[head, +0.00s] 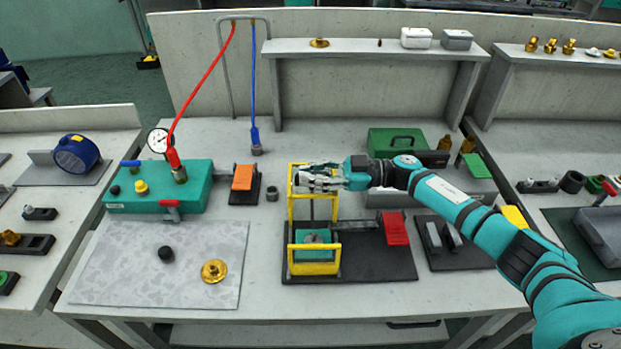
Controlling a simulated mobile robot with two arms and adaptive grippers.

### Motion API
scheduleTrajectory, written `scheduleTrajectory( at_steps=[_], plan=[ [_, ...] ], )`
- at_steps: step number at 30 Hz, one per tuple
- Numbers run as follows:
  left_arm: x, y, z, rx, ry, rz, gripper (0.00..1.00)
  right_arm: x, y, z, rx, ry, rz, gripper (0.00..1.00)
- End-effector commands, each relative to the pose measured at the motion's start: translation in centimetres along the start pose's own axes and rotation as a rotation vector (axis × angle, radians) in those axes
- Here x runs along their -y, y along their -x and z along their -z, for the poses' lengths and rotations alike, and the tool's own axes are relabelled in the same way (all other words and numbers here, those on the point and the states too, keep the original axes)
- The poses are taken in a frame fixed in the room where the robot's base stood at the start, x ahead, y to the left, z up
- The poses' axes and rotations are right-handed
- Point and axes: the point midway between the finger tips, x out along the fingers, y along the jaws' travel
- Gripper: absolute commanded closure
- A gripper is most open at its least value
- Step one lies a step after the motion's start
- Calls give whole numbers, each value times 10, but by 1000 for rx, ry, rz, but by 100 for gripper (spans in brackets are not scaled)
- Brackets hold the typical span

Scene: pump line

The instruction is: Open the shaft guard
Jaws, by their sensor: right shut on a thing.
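The yellow shaft guard (292,208) stands on a black base plate (375,265) near the middle of the bench. Its tall yellow frame is upright, above and behind a lower yellow part (316,268). A teal block with a grey round part (314,237) shows inside the lower part. My right gripper (312,180) is shut on the top of the upright frame, and its fingers hide part of that top bar. My left gripper is not in view.
A red block (396,229) sits on the base plate, right of the guard. A teal pump box (160,187) with a gauge stands left. A green case (395,141) is behind my right arm. A grey mat (165,275) holds a black knob and brass flange (214,271).

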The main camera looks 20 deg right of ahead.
Motion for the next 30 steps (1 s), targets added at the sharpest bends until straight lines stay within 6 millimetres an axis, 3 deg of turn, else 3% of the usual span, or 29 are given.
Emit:
scheduleTrajectory(
  at_steps=[3, 4, 9, 20, 30],
  plan=[
    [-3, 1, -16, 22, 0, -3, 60, 0, 0, 0, 2, 3, 1, 100],
    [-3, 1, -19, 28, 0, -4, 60, 0, 0, 0, 2, 3, 2, 87],
    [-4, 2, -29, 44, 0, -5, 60, 1, 0, 0, 1, 3, 2, 66],
    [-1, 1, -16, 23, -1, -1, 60, 0, 8, 0, 2, 2, 1, 66],
    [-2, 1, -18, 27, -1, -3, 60, 0, 74, 0, 5, 2, -2, 66]
  ],
)
